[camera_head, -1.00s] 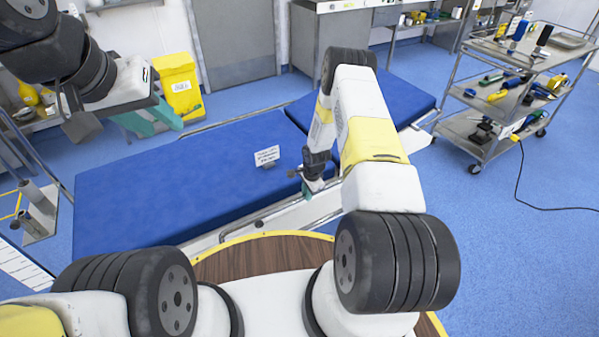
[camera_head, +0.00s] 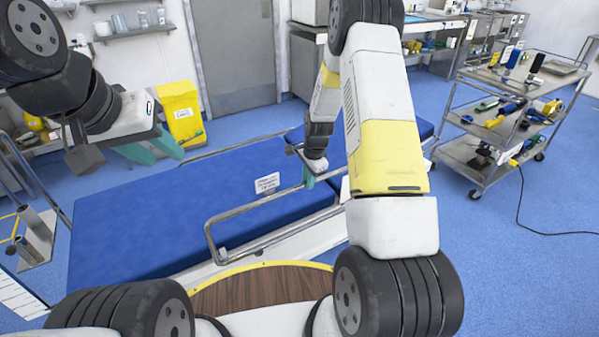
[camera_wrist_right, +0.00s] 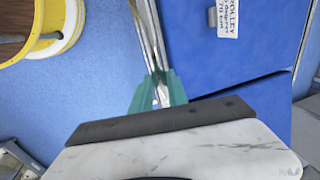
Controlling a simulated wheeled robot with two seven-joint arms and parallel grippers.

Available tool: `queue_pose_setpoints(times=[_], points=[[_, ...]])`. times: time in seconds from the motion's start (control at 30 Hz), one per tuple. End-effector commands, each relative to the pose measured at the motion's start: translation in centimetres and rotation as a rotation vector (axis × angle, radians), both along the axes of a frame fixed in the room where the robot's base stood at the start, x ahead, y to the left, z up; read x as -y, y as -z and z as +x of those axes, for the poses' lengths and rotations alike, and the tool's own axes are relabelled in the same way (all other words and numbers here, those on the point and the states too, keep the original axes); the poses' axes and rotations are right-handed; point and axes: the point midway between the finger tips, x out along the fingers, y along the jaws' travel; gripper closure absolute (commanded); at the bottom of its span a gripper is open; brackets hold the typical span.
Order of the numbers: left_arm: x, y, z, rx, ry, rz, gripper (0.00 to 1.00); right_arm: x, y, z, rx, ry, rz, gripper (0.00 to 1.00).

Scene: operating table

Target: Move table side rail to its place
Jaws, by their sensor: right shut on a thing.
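The near table side rail (camera_head: 255,205) is a grey metal tube frame. It stands raised along the near long side of the blue-padded table (camera_head: 130,215). My right gripper (camera_head: 309,180) is shut on its upper bar near the middle of the table. In the right wrist view, the teal fingers (camera_wrist_right: 157,92) close around the metal bar of the rail (camera_wrist_right: 148,40). Part of the rail to the right is hidden behind my right arm. My left gripper (camera_head: 158,150) hangs in the air beyond the table's far left side, empty, with its teal fingers apart.
A small sign (camera_head: 267,183) sits on the mattress. A far side rail (camera_head: 235,148) runs along the table's opposite edge. A yellow bin (camera_head: 182,112) stands behind. A metal trolley (camera_head: 510,115) with tools stands at the right, with open blue floor in front of it.

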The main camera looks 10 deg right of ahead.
Motion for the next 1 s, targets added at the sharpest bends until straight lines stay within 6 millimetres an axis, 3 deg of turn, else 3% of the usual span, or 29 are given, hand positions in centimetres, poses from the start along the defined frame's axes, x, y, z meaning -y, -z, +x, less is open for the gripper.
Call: queue_pose_setpoints(times=[0.37, 0.4, 0.5, 0.83, 1.0], points=[[0.0, 0.0, 0.0, 0.0, 0.0, 0.0, 0.64, 0.0, -0.6, 0.1, 0.003, -0.001, 0.0, 1.0], [0.0, 0.0, 0.0, 0.0, 0.0, 0.0, 0.64, 0.0, -0.6, 0.1, 0.003, -0.001, 0.0, 0.78], [0.0, 0.0, 0.0, 0.0, 0.0, 0.0, 0.64, 0.0, -0.6, 0.1, 0.003, -0.001, 0.0, 0.59], [0.0, 0.0, 0.0, 0.0, 0.0, 0.0, 0.64, 0.0, -0.6, 0.0, 0.001, 0.0, -0.001, 0.59], [0.0, 0.0, 0.0, 0.0, 0.0, 0.0, 0.64, 0.1, -2.5, -0.2, 0.004, 0.0, 0.0, 0.59]])
